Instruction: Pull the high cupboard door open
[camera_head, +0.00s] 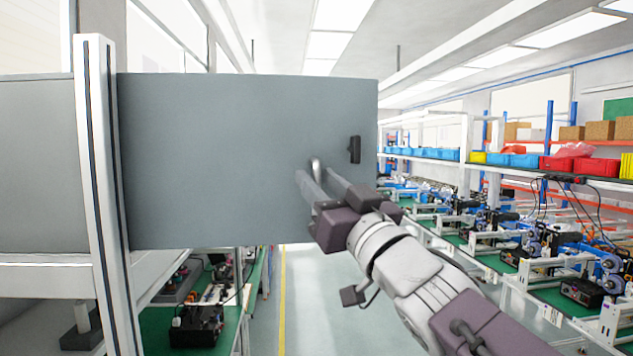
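The cupboard door (225,150) is a flat grey panel at upper left and centre, reaching right from a pale upright post. A small black handle (354,149) sits near its right edge. My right gripper (318,175) comes in from the lower right and is in front of the door's lower right part, left of and below the black handle. Its two fingers look apart, with a small grey rounded piece between their tips that I cannot identify. The fingers are not around the black handle. I cannot tell whether they touch the door. My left gripper is out of view.
The pale upright post (103,200) stands at left, with another grey panel (38,160) beyond it. Benches with machines (590,275) and shelves with coloured bins (572,164) line the right. A clear aisle with a yellow line (283,300) runs below the door.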

